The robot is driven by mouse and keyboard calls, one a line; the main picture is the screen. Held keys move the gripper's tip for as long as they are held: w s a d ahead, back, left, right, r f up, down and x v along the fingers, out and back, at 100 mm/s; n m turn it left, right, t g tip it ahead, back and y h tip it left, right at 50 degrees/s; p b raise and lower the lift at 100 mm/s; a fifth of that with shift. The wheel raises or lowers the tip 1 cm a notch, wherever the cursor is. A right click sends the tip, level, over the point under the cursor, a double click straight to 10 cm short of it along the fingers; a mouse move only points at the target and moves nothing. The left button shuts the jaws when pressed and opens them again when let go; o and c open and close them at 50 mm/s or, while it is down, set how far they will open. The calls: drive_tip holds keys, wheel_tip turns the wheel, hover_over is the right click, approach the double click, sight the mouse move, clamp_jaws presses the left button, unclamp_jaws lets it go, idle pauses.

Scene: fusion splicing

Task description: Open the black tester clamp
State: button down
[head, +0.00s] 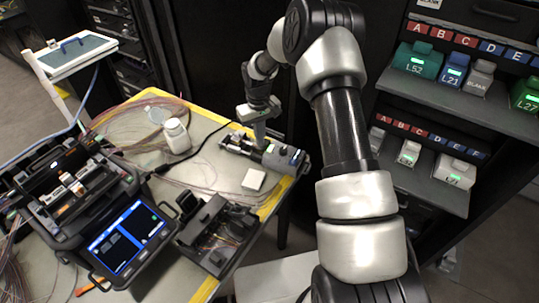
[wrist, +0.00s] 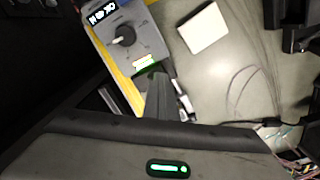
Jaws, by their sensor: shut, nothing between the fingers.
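The tester is a grey box with a black knob, at the right edge of the table in the head view (head: 284,158). In the wrist view the tester (wrist: 145,38) shows its knob, a lit green strip and a label. Its black clamp (head: 256,152) is at the end towards my gripper, mostly hidden by my fingers; I cannot tell whether it is open or closed. My gripper (head: 261,139) is shut and empty, pointing down right over the clamp end. In the wrist view my fingers (wrist: 156,76) reach close to the strip; contact is unclear.
A white square block (head: 254,179) lies beside the tester. A white bottle (head: 176,136), a black open tray (head: 217,236) and a fusion splicer with a blue screen (head: 128,237) stand further left. Loose fibres cross the table. A labelled rack (head: 425,85) stands at the right.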

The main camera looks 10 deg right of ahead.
drive_tip(key=shift+s+d+f, duration=0.1)
drive_tip(key=shift+d+f, duration=0.25)
drive_tip(key=shift+f, duration=0.35)
drive_tip(key=shift+w+d+r, duration=0.2)
drive_tip(key=shift+w+r, duration=0.1)
drive_tip(key=shift+r, duration=0.2)
drive_tip(key=shift+p, duration=0.3)
drive_tip(key=shift+w+d+r, duration=0.15)
drive_tip(key=shift+w+r, duration=0.05)
drive_tip(key=shift+w, duration=0.05)
drive_tip(key=shift+w+d+r, duration=0.1)
drive_tip(key=shift+w+r, duration=0.1)
drive_tip(key=shift+w, duration=0.05)
drive_tip(key=shift+r, duration=0.35)
drive_tip(key=shift+a+p, duration=0.2)
drive_tip(key=shift+p, duration=0.1)
drive_tip(key=shift+w+r, duration=0.1)
drive_tip(key=shift+r, duration=0.2)
wheel_tip(320, 180, up, 8)
drive_tip(key=w+d+p, duration=0.1)
drive_tip(key=w+p, duration=0.1)
drive_tip(key=p, duration=0.2)
drive_tip(key=shift+d+f, duration=0.25)
drive_tip(key=shift+d, duration=0.15)
